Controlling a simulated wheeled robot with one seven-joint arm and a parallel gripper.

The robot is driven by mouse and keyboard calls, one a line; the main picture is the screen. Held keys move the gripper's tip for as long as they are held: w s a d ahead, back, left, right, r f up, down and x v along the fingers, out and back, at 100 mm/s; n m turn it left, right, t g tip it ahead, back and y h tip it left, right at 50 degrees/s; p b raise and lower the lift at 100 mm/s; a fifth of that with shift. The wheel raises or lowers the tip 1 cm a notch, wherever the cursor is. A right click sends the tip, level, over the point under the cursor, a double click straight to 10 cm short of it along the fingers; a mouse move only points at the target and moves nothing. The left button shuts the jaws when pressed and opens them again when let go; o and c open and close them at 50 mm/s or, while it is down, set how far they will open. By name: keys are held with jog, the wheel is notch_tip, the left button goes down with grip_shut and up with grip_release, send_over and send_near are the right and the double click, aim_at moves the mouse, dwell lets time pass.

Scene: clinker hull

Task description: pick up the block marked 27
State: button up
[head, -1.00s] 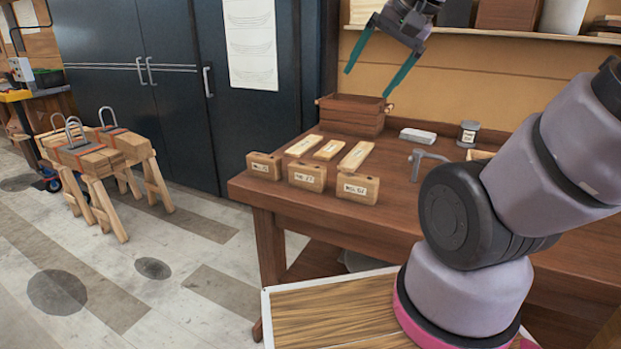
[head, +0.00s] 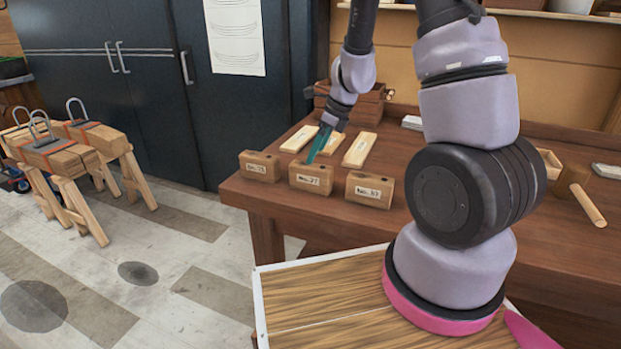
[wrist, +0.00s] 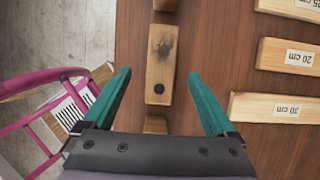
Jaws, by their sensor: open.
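The block marked 27 (head: 311,178) is a small wooden block with a white label on its front. It stands near the table's front edge, in the middle of a row of three similar blocks. My gripper (head: 312,150) is open and points down over this middle block, its teal fingers partly in front of the boards behind. In the wrist view, the middle block (wrist: 161,65) lies lengthwise between the spread fingers of my gripper (wrist: 160,74), with clear gaps on both sides. A dark stain and a round dark spot show on its top. Its label is hidden there.
Similar labelled blocks stand left (head: 260,166) and right (head: 369,189) of it. Several flat boards marked in cm, such as the 30 cm one (wrist: 275,107), lie behind. A mallet (head: 580,190) lies farther right on the table (head: 450,262).

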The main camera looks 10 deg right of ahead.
aim_at(307, 174)
jog(key=x, duration=1)
jog(key=shift+s+d, duration=0.1)
jog(key=shift+d, duration=0.15)
grip_shut()
